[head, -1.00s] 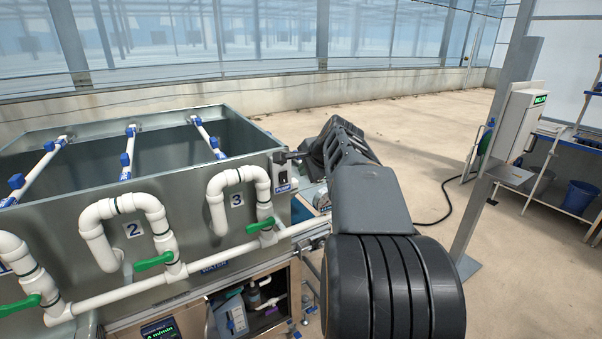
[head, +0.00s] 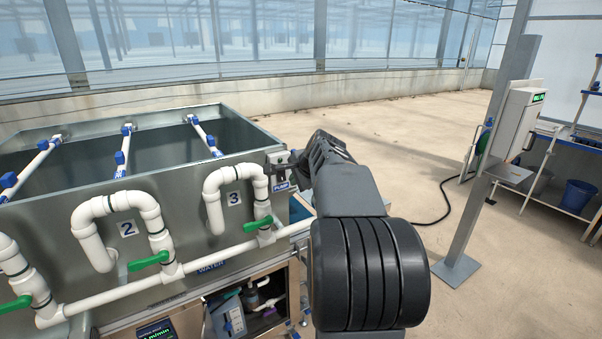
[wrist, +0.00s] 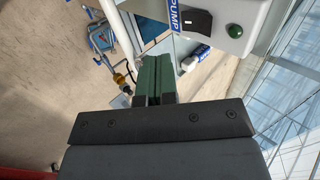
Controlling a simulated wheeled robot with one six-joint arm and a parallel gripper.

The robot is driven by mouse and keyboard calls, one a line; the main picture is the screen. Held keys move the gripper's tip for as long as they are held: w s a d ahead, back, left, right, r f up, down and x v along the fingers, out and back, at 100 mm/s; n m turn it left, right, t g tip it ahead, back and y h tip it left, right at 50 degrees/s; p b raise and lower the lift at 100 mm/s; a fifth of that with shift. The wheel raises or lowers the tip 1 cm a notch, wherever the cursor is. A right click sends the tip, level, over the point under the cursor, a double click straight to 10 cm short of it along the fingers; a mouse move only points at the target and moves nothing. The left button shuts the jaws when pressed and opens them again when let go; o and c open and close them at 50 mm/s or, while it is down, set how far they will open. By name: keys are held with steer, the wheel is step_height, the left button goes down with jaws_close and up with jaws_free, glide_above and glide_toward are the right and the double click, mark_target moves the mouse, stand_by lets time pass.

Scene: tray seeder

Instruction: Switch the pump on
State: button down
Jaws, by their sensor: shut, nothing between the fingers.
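The pump switch box (head: 279,160) is a small grey box at the right end of the steel tank, with a blue PUMP label (head: 282,186). In the wrist view, the box (wrist: 228,10) is at the top right. My gripper's green fingers (wrist: 152,30) are shut and empty, to the left of the rocker. I cannot tell whether they touch the box.
White pipes (head: 150,285) with green valve handles (head: 148,261) run along the tank front (head: 185,215). A post with a white control box (head: 518,122) stands at right. The concrete floor (head: 420,130) behind and right of my arm is mostly clear.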

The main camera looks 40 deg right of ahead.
mark_target(282, 175)
steer(key=shift+w+d+f+p, duration=0.15)
steer(key=shift+w+f+p, duration=0.3)
steer(key=shift+w, duration=0.65)
steer(key=shift+w+d+f+p, duration=0.15)
steer(key=shift+w+f, duration=0.5)
steer(key=shift+w, duration=0.5)
steer(key=shift+w+d+f+p, duration=0.1)
steer(key=shift+w+f+p, duration=0.35)
steer(key=shift+w, duration=0.65)
steer(key=shift+f, duration=0.1)
